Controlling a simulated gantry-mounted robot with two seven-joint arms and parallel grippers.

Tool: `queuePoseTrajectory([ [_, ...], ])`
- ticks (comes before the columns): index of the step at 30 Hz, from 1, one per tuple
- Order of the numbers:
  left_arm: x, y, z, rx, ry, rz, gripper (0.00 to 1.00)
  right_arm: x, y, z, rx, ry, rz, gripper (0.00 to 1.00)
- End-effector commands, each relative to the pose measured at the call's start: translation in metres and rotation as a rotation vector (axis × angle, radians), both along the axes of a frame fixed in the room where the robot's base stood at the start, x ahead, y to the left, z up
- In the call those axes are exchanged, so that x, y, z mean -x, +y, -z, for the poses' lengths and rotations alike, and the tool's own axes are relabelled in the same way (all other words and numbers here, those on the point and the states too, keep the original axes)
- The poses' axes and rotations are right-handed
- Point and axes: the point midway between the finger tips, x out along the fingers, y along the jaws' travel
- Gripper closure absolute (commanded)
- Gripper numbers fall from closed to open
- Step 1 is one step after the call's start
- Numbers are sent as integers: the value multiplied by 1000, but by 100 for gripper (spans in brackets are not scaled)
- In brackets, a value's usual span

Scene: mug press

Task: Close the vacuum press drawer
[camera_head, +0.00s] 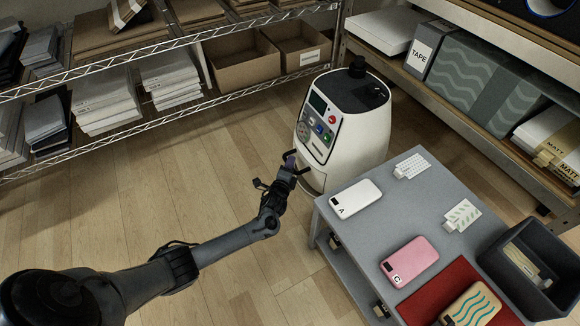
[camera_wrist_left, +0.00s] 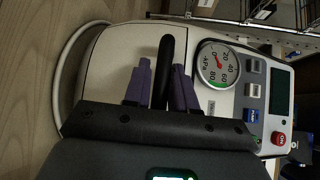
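The vacuum press (camera_head: 345,125) is a white rounded machine on the wood floor, with a control panel and a dark top. Its drawer front (camera_wrist_left: 125,60) is a pale panel with a black handle (camera_wrist_left: 167,60), low on the machine's front. How far the drawer stands out is hard to tell. My left gripper (camera_head: 291,163) is at the handle in the head view. In the left wrist view its purple fingers (camera_wrist_left: 161,85) lie on either side of the handle, close against it. My right gripper is not in view.
A grey table (camera_head: 400,185) at the right holds a white case (camera_head: 356,198), a pink case (camera_head: 409,261), a red mat (camera_head: 440,290) and a dark bin (camera_head: 535,265). Shelves with boxes stand behind and right of the press. The floor left of the press is clear.

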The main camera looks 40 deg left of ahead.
Motion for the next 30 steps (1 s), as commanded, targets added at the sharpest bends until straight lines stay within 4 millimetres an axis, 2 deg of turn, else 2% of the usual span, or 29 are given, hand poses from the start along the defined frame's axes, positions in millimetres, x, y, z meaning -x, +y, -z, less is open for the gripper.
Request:
queuePoseTrajectory([
  [1,0,0,1,0,1,1,66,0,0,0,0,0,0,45],
  [3,0,0,1,0,0,0,60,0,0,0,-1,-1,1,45],
  [14,4,-2,-3,-1,-2,-1,60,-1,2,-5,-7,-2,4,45],
  [19,21,-11,-8,0,-1,1,60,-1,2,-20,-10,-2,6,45],
  [30,75,-38,-16,1,0,1,60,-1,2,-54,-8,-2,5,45],
])
